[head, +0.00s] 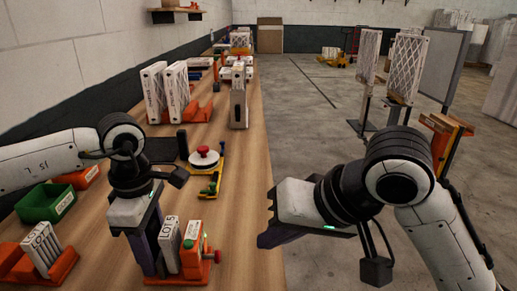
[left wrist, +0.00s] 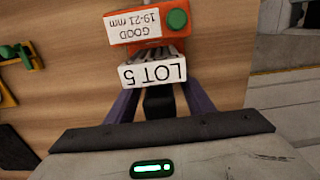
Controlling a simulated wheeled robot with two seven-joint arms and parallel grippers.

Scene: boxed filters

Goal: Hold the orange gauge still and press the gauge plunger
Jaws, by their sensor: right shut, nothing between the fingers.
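The orange gauge (head: 192,236) stands on its orange base near the front of the bench, with a green part and a red knob (head: 217,256) on its right side. A white box marked LOT 5 (head: 167,246) stands in it. The left wrist view shows the gauge (left wrist: 120,32), its green round part (left wrist: 177,19) and the box top (left wrist: 153,72).
A green bin (head: 45,203) and an orange rack of LOT boxes (head: 42,250) lie at left. A round white dial device with a red knob (head: 204,158) and a yellow-green fixture stand behind the gauge. Bare bench lies right of the gauge.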

